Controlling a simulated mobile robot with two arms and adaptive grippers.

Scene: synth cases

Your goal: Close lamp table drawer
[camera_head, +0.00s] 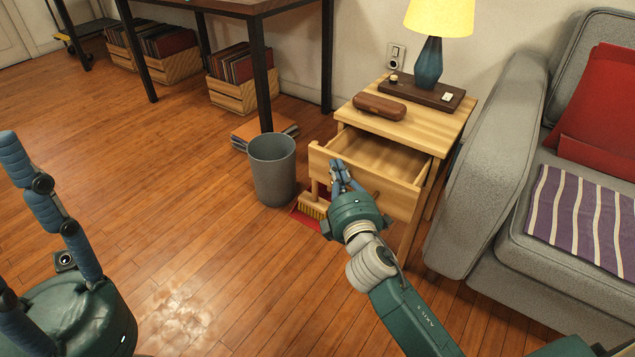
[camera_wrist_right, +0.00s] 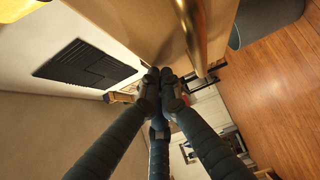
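The lamp table (camera_head: 447,122) is light wood and stands against the wall beside the sofa. Its drawer (camera_head: 398,194) is pulled well out, and the empty-looking inside shows. A brass handle (camera_wrist_right: 192,38) runs along the drawer front in the right wrist view. My right gripper (camera_head: 340,172) is at the drawer front, left of its middle; its fingertips are together (camera_wrist_right: 162,78) with nothing visible between them. I cannot tell whether they touch the wood. My left gripper (camera_head: 45,200) is at the far left, away from the table; part of it is outside the picture.
A grey bin (camera_head: 272,170) stands just left of the drawer. A brush (camera_head: 312,207) and red dustpan lie below it. A blue lamp (camera_head: 429,64) and a brown case (camera_head: 379,106) are on the tabletop. The grey sofa (camera_head: 487,150) is close on the right. Floor at left is clear.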

